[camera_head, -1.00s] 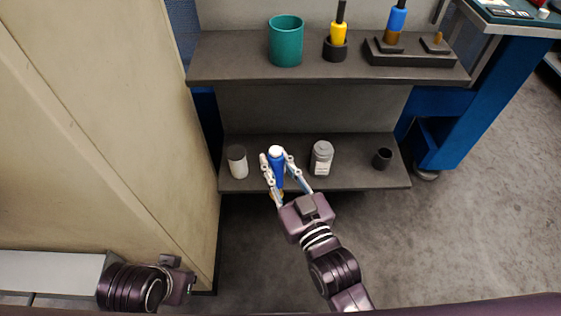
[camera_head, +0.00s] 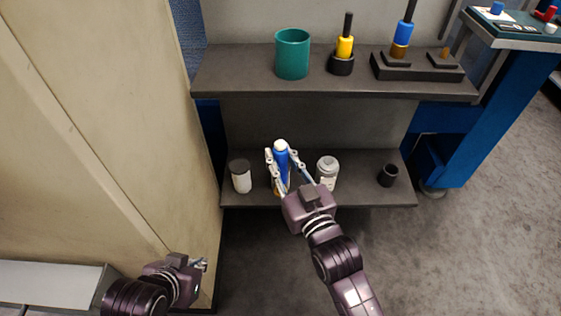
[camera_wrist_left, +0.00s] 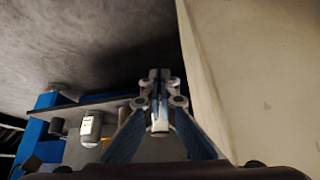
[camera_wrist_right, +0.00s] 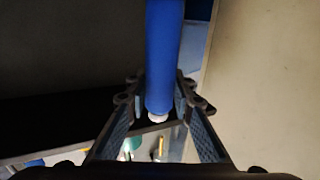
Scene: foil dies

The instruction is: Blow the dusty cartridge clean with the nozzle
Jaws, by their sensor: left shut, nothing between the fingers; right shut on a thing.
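My right gripper (camera_head: 282,156) is shut on an upright blue cylinder with a white end (camera_head: 281,147), just over the lower shelf. The right wrist view shows the blue cylinder (camera_wrist_right: 163,55) between the fingers, its white end pointing down in that picture. I cannot tell whether it is the cartridge, and I see no dust on it. A blue-handled tool (camera_head: 403,30) stands in a dark block on the upper shelf, and a yellow-handled tool (camera_head: 345,46) stands in a round black holder; I cannot tell whether either is the nozzle. My left gripper (camera_head: 204,265) is shut and empty at the lower left.
A teal cup (camera_head: 292,55) is on the upper shelf. A beige panel (camera_head: 120,110) borders the left side.

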